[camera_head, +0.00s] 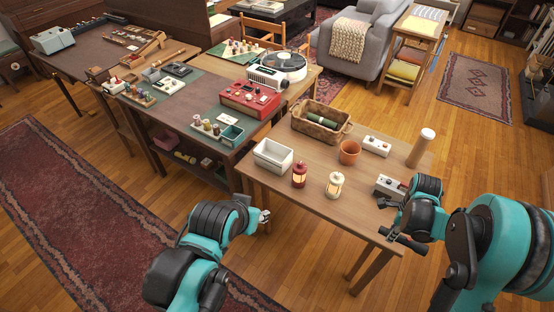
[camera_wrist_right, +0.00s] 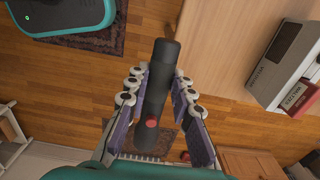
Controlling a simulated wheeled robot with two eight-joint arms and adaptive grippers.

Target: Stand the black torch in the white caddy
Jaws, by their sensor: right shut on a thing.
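The white caddy (camera_head: 264,160) is an open-topped rectangular box at the left end of the near wooden table. The black torch (camera_wrist_right: 156,80) has a red button and lies between the fingers of my right gripper (camera_wrist_right: 157,98) in the wrist view. In the head view my right gripper (camera_head: 396,215) is at the table's right front edge, shut on the torch (camera_head: 408,242), far to the right of the caddy. The torch looks tilted, close to lying flat. My left gripper (camera_head: 265,216) is in front of the table below the caddy; its jaws are too small to read.
A red lantern (camera_head: 299,176) and a cream lantern (camera_head: 334,186) stand right of the caddy. Behind are a wicker basket (camera_head: 300,123), a terracotta pot (camera_head: 349,153), a white socket box (camera_head: 376,146) and a tall cork-coloured cylinder (camera_head: 418,152). A grey box (camera_head: 386,187) sits near my right gripper.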

